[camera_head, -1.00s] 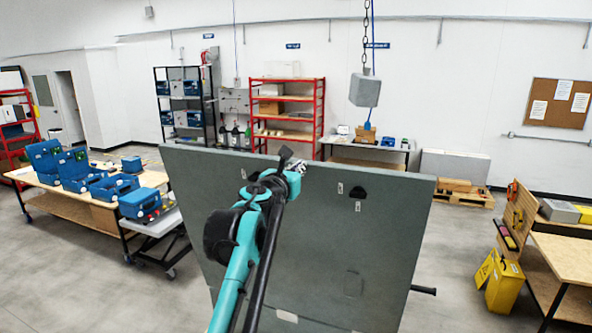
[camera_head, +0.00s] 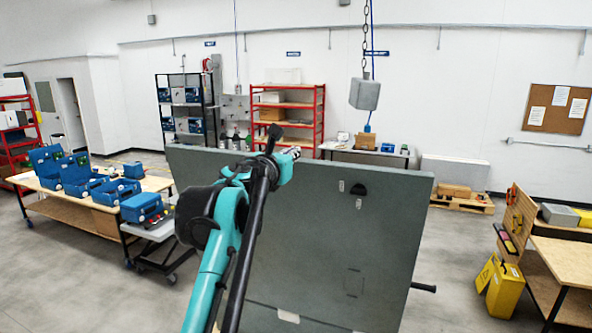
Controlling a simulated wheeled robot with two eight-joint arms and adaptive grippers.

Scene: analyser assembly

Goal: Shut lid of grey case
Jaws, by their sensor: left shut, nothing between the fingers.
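The grey case's lid (camera_head: 300,250) is a large flat grey panel standing steeply upright in the middle of the head view. It has a dark slot (camera_head: 359,190) and small light marks near its top. The case body below is mostly out of frame or hidden. My left gripper (camera_head: 290,153) is shut and empty at the lid's top edge, left of the slot. I cannot tell whether it touches the lid. My left arm covers part of the lid's left side. My right gripper is not in view.
A wooden table (camera_head: 70,190) with several blue cases stands at the left. A grey block (camera_head: 364,94) hangs on a chain behind the lid. Open floor lies between.

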